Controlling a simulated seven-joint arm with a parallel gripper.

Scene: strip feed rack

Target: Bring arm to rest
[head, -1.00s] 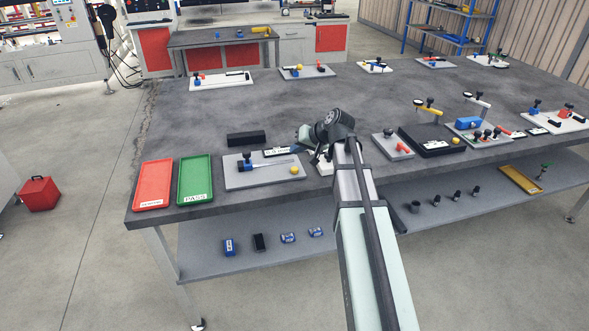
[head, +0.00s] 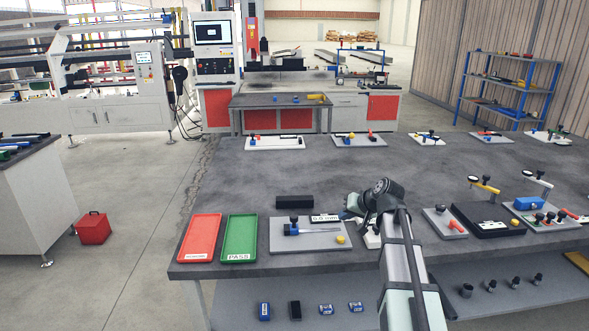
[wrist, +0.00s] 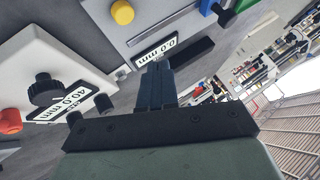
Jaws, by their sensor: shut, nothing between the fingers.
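My gripper (wrist: 157,82) is shut and empty in the wrist view, its dark fingers pressed together. It is held above the table, near a grey board with a label reading 0.0 mm (wrist: 156,50). In the head view my gripper (head: 350,206) is small and partly hidden by my own wrist. It hangs at the right side of the grey board (head: 290,242), which carries a blue-handled tool (head: 293,228) and a yellow knob (head: 340,239). A white plate (wrist: 50,62) with a black knob and a 40.0 mm label lies at the left of the wrist view.
A red tray (head: 199,238) and a green PASS tray (head: 239,239) lie at the table's left. A black block (head: 294,202) lies behind the grey board. Boards with fixtures stand right of my arm, including a black one (head: 487,221). The table's middle (head: 290,172) is clear.

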